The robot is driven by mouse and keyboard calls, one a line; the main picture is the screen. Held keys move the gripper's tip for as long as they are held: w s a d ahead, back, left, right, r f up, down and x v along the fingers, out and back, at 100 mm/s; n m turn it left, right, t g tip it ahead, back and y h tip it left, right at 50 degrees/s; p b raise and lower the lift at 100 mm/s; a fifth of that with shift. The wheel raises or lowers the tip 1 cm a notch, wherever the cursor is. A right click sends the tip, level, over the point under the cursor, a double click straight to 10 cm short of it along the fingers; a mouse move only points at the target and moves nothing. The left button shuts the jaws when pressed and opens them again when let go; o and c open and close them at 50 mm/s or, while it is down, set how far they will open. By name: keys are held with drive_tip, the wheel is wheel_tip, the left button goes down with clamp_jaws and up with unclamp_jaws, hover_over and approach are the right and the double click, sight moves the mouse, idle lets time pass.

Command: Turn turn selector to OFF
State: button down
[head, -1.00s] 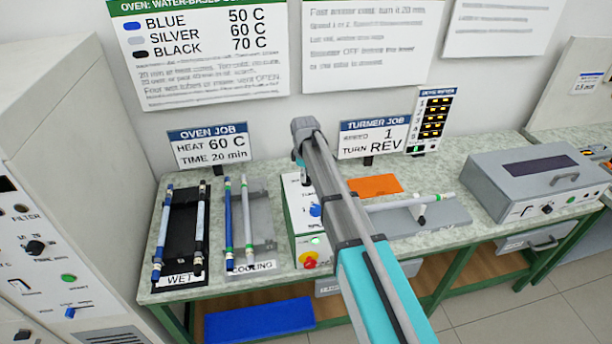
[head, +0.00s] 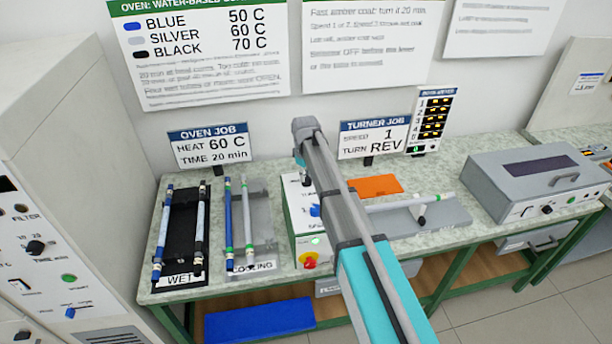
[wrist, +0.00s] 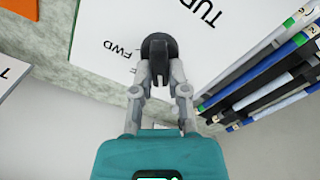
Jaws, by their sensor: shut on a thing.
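The turner's white control box (head: 301,222) stands on the bench in the head view, partly hidden behind my arm. In the wrist view, my gripper (wrist: 161,70) is shut on a black knob, the turn selector (wrist: 156,48), on the white panel (wrist: 105,25). The printed word FWD shows to the left of the knob. The knob's pointer and its OFF mark cannot be made out.
A blue knob (head: 315,211), a green light (head: 316,241) and a red button (head: 310,261) are on the box. Racks with rods (head: 182,225) stand to its left, a rod on a grey stand (head: 432,215) to its right. The TURNER JOB sign (head: 374,138) reads SPEED 1, TURN REV.

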drive_tip(key=m, duration=0.7)
drive_tip(key=shift+w+d, duration=0.15)
drive_tip(key=shift+w, duration=0.1)
idle(0.3)
drive_tip(key=c, duration=0.6)
unclamp_jaws()
drive_tip(key=shift+c, duration=0.2)
drive_tip(key=shift+s, duration=0.1)
